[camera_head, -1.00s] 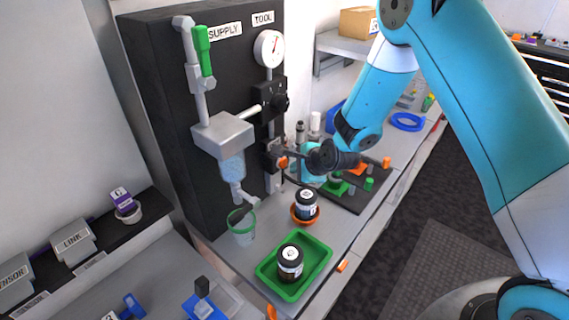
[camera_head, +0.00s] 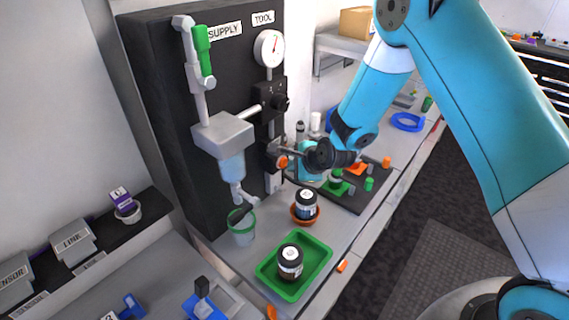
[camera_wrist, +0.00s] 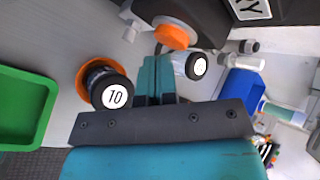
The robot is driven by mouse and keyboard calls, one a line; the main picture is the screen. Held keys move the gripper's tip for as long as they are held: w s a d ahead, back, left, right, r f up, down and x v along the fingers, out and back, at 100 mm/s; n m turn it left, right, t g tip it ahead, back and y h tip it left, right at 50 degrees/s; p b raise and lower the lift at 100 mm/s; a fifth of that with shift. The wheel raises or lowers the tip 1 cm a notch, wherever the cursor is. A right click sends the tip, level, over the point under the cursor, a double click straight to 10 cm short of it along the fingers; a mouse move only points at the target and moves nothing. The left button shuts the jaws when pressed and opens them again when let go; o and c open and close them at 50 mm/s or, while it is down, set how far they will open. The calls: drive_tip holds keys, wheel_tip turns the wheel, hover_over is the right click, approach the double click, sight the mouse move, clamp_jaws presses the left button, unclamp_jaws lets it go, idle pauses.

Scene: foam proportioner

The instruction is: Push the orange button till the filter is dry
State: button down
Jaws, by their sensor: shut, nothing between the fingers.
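The orange button (camera_wrist: 172,37) sits on a dark housing just beyond my fingertips in the wrist view. It also shows in the head view (camera_head: 283,162), low on the black panel. My gripper (camera_wrist: 158,60) has its teal fingers together, with nothing between them. The tips are very close to the button's lower edge; I cannot tell whether they touch it. In the head view my gripper (camera_head: 292,157) is at the button, partly hidden by my wrist. The clear filter bowl (camera_head: 231,166) hangs under a grey block and looks smooth pale blue.
A green-rimmed cup (camera_head: 242,232) stands below the bowl's outlet. A black-lidded jar (camera_head: 306,204) stands in an orange dish, and another jar (camera_head: 290,261) in a green tray (camera_head: 317,262).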

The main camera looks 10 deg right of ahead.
drive_tip(key=shift+w+a, duration=0.25)
drive_tip(key=shift+w, duration=0.1)
idle(0.5)
idle(0.3)
drive_tip(key=shift+s+d, duration=0.5)
drive_tip(key=shift+s, duration=0.15)
drive_tip(key=shift+s+d+b, duration=0.25)
drive_tip(key=shift+s+d, duration=0.5)
drive_tip(key=shift+s, duration=0.3)
drive_tip(key=shift+s+d+b, duration=0.2)
drive_tip(key=shift+s+d, duration=0.55)
drive_tip(key=shift+s, duration=0.25)
